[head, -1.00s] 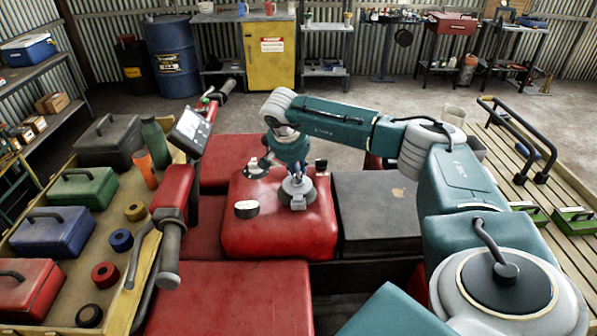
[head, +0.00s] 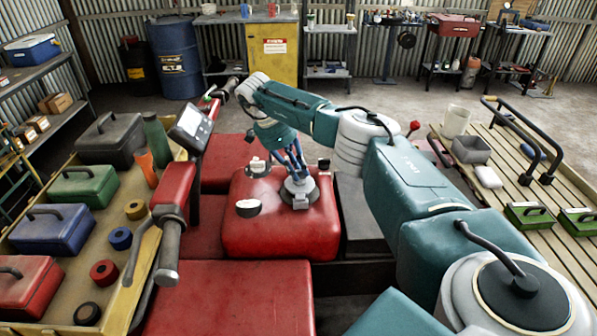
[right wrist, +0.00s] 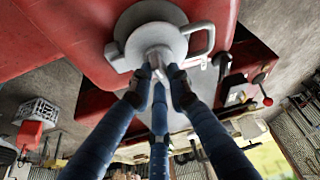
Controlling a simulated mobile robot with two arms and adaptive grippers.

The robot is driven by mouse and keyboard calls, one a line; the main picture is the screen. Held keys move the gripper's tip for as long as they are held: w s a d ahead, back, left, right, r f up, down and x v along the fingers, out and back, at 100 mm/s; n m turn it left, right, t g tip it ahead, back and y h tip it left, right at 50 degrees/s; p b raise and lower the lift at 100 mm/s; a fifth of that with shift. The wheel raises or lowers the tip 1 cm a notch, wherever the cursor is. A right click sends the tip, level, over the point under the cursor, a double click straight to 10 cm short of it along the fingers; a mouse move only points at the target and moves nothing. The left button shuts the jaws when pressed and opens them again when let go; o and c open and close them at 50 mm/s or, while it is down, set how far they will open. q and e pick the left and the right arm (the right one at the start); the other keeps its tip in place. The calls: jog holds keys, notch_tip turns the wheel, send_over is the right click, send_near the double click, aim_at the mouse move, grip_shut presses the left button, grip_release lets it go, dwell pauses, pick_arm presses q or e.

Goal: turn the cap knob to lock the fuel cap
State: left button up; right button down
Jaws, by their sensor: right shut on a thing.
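The fuel cap (head: 301,200) is a grey metal disc on top of the red tank (head: 262,236) in the head view. The right wrist view shows the cap (right wrist: 140,22) close up, with a loop-shaped part on its right side. A pale knob (right wrist: 157,54) stands out from the cap's middle. My right gripper (right wrist: 157,78) has its blue fingers closed around this knob, and their dark tips touch it. In the head view the right gripper (head: 296,176) comes down tilted onto the cap, hiding most of the knob. My left gripper is out of view.
A white-and-black round piece (head: 248,208) and a pale piece (head: 258,167) stand on the tank to the left. A small dark cap (head: 323,164) is behind the fuel cap. Handlebars (head: 178,190) rise at left. Racks with boxes flank both sides.

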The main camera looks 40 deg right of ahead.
aim_at(298, 171)
jog(key=shift+w+r+m+g+b, duration=0.15)
jog(key=shift+m+g+b, duration=0.15)
jog(key=shift+m+b, duration=0.65)
jog(key=shift+d+m, duration=0.1)
jog(key=shift+m, duration=0.35)
jog(key=shift+y, duration=0.3)
jog(key=c, duration=1.6)
grip_release()
jog(key=shift+c, duration=0.2)
notch_tip(298, 171, up, 10)
